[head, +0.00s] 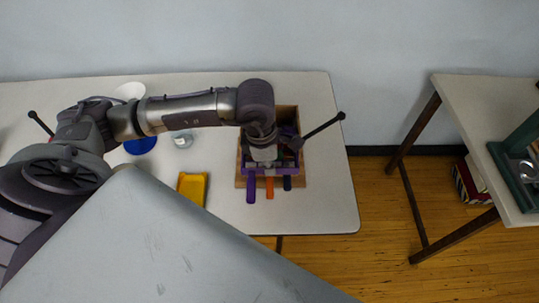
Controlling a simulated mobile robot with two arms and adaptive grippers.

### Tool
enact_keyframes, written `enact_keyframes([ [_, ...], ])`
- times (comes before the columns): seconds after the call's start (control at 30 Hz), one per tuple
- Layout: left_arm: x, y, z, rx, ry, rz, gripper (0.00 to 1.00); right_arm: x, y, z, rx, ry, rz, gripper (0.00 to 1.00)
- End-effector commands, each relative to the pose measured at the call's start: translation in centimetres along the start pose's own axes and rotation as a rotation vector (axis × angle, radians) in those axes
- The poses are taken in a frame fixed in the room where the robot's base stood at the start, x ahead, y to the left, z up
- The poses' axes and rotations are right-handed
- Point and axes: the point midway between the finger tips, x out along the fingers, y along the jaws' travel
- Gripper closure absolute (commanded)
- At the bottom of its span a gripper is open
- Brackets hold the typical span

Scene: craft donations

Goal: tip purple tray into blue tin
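The purple tray (262,171) is at the right part of the white table, in front of a brown wooden box. Only its front edge shows clearly; my arm covers much of it. My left gripper (278,158) points down right over the tray, and its fingers are mostly hidden by my wrist. I cannot tell whether it touches the tray or is open or shut. A round blue thing (140,146), likely the blue tin, is at the left of the table, partly behind my arm. My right gripper is not in view.
The brown wooden box (289,112) surrounds the tray area. Purple, orange (269,188) and dark blue strips stick out in front. A yellow tray (193,187) and a small jar (183,141) stand left. The table (325,205) is clear at its front right corner. Another table (480,105) stands right.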

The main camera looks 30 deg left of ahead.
Motion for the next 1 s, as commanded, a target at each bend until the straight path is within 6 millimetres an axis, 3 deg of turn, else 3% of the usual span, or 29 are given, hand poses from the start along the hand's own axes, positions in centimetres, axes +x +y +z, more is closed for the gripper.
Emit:
enact_keyframes([
  [1.0, 0.1, -6.2, 0.0, 0.001, 0.0, -0.001, 1.0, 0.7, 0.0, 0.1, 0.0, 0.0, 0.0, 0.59],
])
